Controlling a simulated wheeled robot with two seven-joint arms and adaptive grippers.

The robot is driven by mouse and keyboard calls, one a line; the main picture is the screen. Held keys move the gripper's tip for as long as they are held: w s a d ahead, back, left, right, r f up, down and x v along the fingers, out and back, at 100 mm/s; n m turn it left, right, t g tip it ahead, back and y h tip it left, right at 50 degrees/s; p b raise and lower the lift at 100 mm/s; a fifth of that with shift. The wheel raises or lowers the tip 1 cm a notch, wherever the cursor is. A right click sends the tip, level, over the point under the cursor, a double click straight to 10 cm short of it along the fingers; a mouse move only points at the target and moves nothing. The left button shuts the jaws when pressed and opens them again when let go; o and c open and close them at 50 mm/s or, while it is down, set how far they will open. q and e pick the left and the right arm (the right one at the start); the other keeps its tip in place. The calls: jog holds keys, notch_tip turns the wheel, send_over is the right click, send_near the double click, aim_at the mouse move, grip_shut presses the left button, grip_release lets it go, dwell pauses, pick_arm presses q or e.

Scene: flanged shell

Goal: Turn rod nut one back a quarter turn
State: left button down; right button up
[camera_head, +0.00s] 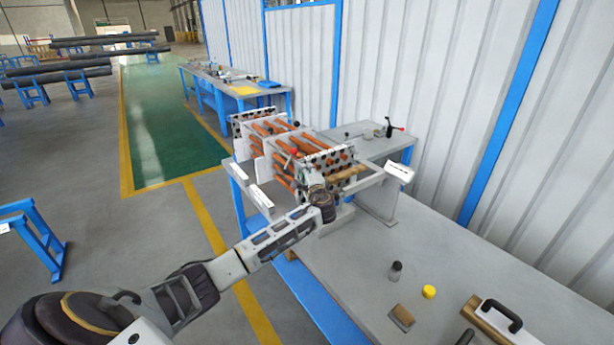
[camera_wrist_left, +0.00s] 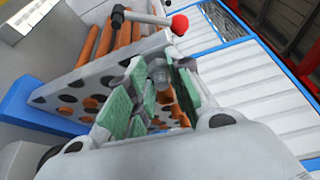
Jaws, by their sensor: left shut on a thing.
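The flanged shell (camera_head: 283,150) stands on the workbench, with orange-brown tubes between pale plates. It also shows in the left wrist view (camera_wrist_left: 62,97) as a plate with rows of dark holes and tube ends. My left gripper (camera_head: 316,180) is at the plate's near face. In the left wrist view its green-padded fingers (camera_wrist_left: 158,82) are closed around a small grey rod nut (camera_wrist_left: 158,70) at the plate's edge, mostly hidden by the pads. I cannot read which number the nut bears. My right gripper is in neither view.
A dark bottle (camera_head: 395,272), a yellow cap (camera_head: 429,292) and a brown block (camera_head: 401,317) stand on the near bench (camera_head: 350,285), which has free room.

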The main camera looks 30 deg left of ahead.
pick_arm(q)
jog(key=c, duration=1.3)
grip_release()
jog(key=shift+a, duration=0.15)
